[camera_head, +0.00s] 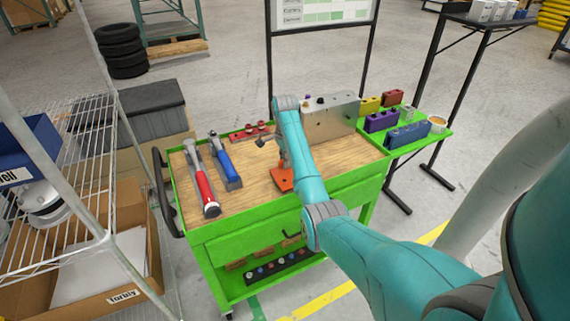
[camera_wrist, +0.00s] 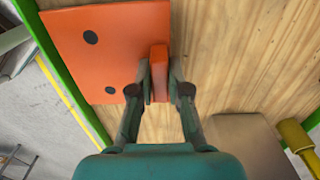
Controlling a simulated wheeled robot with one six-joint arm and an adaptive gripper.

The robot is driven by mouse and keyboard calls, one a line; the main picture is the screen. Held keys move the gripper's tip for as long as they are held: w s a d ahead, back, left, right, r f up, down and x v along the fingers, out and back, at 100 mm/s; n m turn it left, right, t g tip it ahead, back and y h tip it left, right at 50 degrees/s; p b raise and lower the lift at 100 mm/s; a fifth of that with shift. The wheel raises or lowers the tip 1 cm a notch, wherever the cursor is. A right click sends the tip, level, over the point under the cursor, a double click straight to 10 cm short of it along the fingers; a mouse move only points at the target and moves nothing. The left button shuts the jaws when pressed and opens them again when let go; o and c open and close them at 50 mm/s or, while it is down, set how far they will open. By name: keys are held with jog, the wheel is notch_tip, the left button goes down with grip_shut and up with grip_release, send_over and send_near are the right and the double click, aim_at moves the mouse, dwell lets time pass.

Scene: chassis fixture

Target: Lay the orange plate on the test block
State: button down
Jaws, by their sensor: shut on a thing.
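The orange plate (camera_head: 282,180) shows over the front right part of the cart's wooden top, partly hidden by my arm. In the wrist view the plate (camera_wrist: 100,50) has two dark round spots and an upright orange tab. My gripper (camera_wrist: 160,82) is shut on that tab, one finger on each side. In the head view my gripper (camera_head: 284,160) is mostly hidden behind my arm. I cannot tell whether the plate touches the wood. A grey metal block with small holes, likely the test block (camera_head: 332,120), stands at the back right; a grey block (camera_wrist: 240,140) also shows lower right in the wrist view.
A red-handled tool (camera_head: 203,180) and a blue-handled tool (camera_head: 226,165) lie on the left of the wooden top (camera_head: 250,190). A red holder (camera_head: 250,132) is at the back. A green side shelf (camera_head: 396,142) holds coloured blocks and a cup.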

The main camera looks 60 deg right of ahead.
jog(key=shift+r, duration=2.2)
